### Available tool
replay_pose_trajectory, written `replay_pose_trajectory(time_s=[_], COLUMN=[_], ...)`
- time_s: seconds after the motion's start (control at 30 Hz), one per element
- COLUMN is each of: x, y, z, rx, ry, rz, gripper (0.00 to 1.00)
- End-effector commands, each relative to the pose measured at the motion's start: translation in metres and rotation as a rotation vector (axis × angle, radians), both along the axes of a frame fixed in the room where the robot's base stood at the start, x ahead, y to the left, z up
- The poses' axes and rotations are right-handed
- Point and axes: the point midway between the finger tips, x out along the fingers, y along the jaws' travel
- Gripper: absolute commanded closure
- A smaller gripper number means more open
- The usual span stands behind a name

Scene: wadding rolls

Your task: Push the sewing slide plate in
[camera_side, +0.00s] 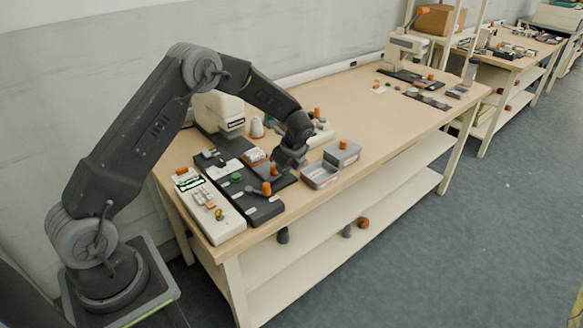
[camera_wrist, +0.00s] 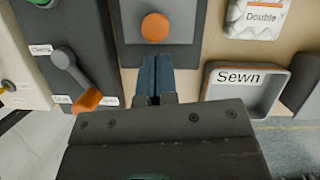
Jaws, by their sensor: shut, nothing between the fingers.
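The slide plate (camera_wrist: 130,32) is a grey plate with a round orange knob (camera_wrist: 155,28), set in a darker frame at the top middle of the wrist view. My gripper (camera_wrist: 155,62) is shut and empty, its two bluish fingers side by side.
A grey tray marked Sewn (camera_wrist: 246,88) lies right of the fingers. A white pack marked Double (camera_wrist: 258,18) is behind it. A clamp lever with an orange handle (camera_wrist: 87,100) is on the left. In the side view, a grey box (camera_side: 342,155) stands right of the tray.

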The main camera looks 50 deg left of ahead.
Motion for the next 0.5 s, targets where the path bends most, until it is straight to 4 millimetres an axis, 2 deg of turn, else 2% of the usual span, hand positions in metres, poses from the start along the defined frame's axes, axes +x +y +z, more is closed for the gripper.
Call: replay_pose_trajectory(time_s=[0.1,0.5], x=[-0.0013,-0.0013], y=[0.0070,0.0102], z=[0.0003,0.0005], rx=[0.000,-0.001], ry=[0.000,0.000], rz=[0.000,0.000], gripper=[1.00,1.00])
